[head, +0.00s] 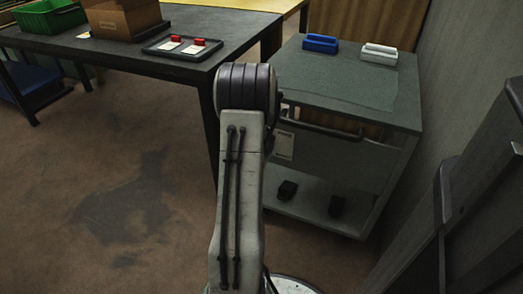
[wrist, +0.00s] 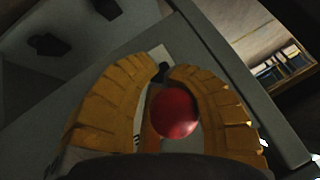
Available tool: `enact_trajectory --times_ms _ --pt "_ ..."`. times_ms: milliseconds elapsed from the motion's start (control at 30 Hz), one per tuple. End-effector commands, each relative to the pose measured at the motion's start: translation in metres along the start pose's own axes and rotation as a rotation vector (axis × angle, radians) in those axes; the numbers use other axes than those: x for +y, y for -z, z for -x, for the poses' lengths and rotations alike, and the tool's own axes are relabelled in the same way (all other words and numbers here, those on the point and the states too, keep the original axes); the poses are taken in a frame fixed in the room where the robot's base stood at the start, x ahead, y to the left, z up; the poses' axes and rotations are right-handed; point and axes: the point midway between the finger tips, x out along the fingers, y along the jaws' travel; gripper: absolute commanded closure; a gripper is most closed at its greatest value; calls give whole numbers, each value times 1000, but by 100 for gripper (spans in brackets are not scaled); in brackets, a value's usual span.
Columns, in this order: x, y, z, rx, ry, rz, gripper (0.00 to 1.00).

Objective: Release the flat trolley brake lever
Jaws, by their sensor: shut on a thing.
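The grey trolley (head: 400,112) stands to the right of the dark table, with a dark handle bar (head: 322,130) along its near top edge. In the wrist view a round red knob (wrist: 175,114) sits between the curved yellow fingers of my gripper (wrist: 165,74), which is shut on it. The knob looks like the end of the brake lever; the lever's shaft is hidden. A grey trolley frame bar (wrist: 238,95) runs diagonally behind the fingers. In the head view my arm hides the gripper, the knob and part of the trolley's left side.
A blue holder (head: 320,43) and a white holder (head: 380,54) sit on the trolley top. Two dark objects (head: 287,190) rest on its lower shelf. The dark table (head: 130,52) is at left, a wall (head: 455,90) close at right. Floor at lower left is clear.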

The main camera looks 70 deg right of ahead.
Motion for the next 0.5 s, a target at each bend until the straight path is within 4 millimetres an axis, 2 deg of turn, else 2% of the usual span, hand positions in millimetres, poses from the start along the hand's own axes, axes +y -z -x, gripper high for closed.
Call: enact_trajectory --times_ms 33,267,300,500 --pt "-14 14 5 37 28 12 100" --pt "-14 14 5 37 28 12 100" --pt "-14 14 5 37 28 12 83" --pt "-14 14 5 37 28 12 66"
